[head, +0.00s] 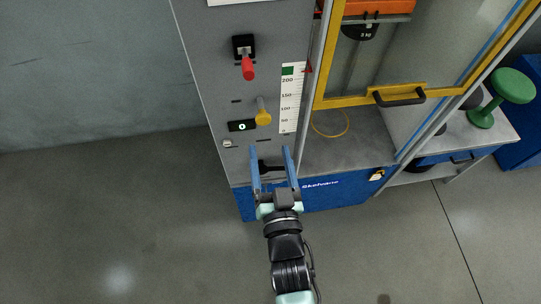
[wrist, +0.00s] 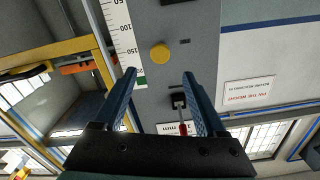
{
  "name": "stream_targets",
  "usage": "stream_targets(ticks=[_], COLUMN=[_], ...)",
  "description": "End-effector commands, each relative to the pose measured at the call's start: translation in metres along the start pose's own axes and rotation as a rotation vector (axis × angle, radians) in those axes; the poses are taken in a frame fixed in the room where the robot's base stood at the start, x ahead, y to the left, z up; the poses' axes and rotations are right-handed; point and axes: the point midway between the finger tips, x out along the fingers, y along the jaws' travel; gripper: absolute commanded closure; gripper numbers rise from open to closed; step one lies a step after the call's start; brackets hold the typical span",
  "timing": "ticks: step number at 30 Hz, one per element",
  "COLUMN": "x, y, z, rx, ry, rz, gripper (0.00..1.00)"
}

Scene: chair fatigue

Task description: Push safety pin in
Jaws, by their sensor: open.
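A yellow knob (head: 263,118) on a grey shaft sticks out of the grey machine panel (head: 215,85); it looks like the safety pin. The wrist view shows this yellow knob (wrist: 160,53) nearly face-on, just beyond the gap between the fingertips. Its shaft is hidden there. My gripper (head: 270,155) has its blue fingers spread wide, with nothing between them. In the head view the fingertips are a little below the knob and apart from it. In the wrist view my gripper (wrist: 160,78) points toward the panel.
A yellow-framed guard (head: 375,98) stands further right. Open floor (head: 120,215) lies left.

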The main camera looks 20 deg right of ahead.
Motion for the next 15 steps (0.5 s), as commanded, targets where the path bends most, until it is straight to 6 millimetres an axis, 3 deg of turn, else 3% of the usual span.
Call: stream_targets(ticks=[8, 15], x=[-0.001, -0.028], y=[0.001, 0.004], z=[0.002, 0.015], rx=[0.000, 0.001], ry=[0.000, 0.002], rz=[0.000, 0.005], gripper=[0.27, 0.27])
